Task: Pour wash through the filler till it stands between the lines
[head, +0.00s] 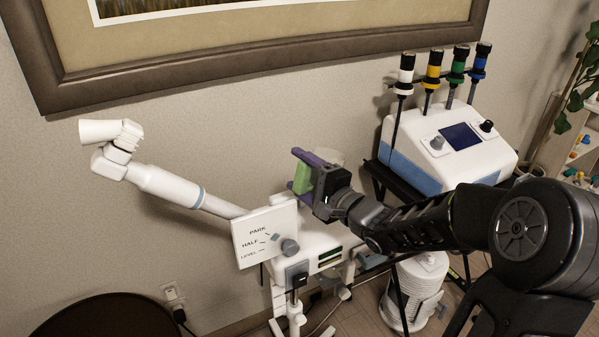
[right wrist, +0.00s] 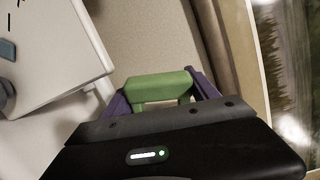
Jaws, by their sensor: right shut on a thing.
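My right gripper (head: 303,172), with purple fingers, is shut on a green handle-shaped piece (head: 301,180) above the white warmer unit (head: 312,242). In the right wrist view, the green piece (right wrist: 160,86) shows as an arch between the purple fingers (right wrist: 160,95). What it belongs to is hidden. A pale round part (head: 329,157) shows behind the gripper; I cannot tell if it is the filler. No wash or level lines can be made out. My left gripper is not in view.
A white panel (head: 262,222) marked PARK, HALF and LEVEL has a grey knob (head: 290,247). A white jointed arm (head: 165,184) reaches left. A white console (head: 455,145) with several coloured handpieces stands right. A framed picture (head: 230,60) hangs behind.

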